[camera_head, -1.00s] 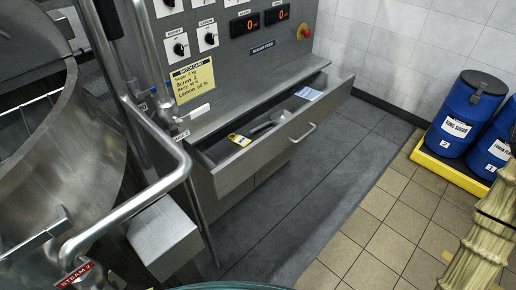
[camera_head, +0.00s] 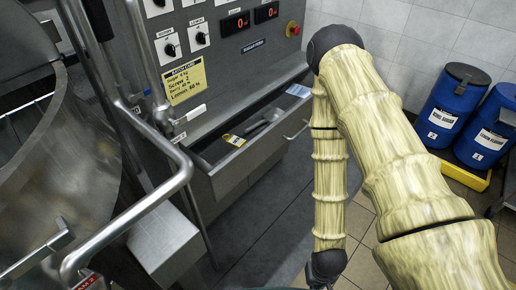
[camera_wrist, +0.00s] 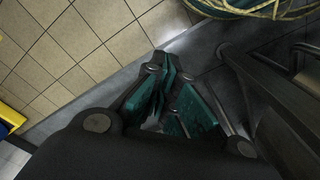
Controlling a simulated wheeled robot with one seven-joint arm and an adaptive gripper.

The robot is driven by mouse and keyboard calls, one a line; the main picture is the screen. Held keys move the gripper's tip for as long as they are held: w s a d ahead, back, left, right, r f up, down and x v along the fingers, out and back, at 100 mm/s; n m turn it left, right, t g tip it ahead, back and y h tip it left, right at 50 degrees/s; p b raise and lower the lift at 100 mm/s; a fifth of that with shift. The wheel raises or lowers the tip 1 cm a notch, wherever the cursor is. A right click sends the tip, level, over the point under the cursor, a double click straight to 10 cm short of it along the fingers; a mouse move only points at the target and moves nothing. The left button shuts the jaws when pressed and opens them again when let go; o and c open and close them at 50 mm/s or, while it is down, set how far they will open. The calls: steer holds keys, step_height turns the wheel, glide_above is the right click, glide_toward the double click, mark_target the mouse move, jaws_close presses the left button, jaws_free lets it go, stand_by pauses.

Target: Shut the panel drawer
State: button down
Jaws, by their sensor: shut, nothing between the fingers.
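The panel drawer (camera_head: 232,178) stands open below the grey control panel in the head view. Its bar handle (camera_head: 297,130) is on the front face, just left of my arm. Inside lie a yellow tag (camera_head: 234,140), a metal scoop (camera_head: 258,130) and a pale blue paper (camera_head: 298,91). My arm hangs in front of the drawer's right end and hides part of it. My gripper (camera_wrist: 163,75) shows in the wrist view, its teal-padded fingers closed and empty over the floor. In the head view the fingers are below the frame.
A steel mixer vessel (camera_head: 40,130) with a bent pipe rail (camera_head: 135,215) stands at the left. Blue drums (camera_head: 446,112) sit on a yellow-edged pallet (camera_head: 470,178) at the right. Grey floor (camera_head: 250,240) lies clear before the drawer.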

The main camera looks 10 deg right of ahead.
steer(key=w+d+r+m+t+b, duration=0.1)
steer(key=w+d+r+m+b, duration=0.15)
steer(key=w+m, duration=0.6)
steer(key=w+d+r+m+t+b, duration=0.1)
steer(key=w+d+r+m+b, duration=0.3)
steer(key=w, duration=0.7)
steer(key=w+a+r+m+t+y+b, duration=0.2)
steer(key=w+r+m+t+y+b, duration=0.35)
steer(key=w+r+m, duration=1)
steer(key=n+b, duration=0.2)
glide_toward(270, 150)
steer(key=shift+f, duration=1.4)
steer(key=shift+w+a+g+p, duration=0.2)
steer(key=shift+w+a, duration=0.3)
steer(key=shift+w, duration=0.2)
steer(key=shift+w+a+g+p, duration=0.1)
steer(key=shift+w+a+g, duration=0.05)
steer(key=shift+w+a, duration=0.45)
steer(key=shift+w, duration=0.1)
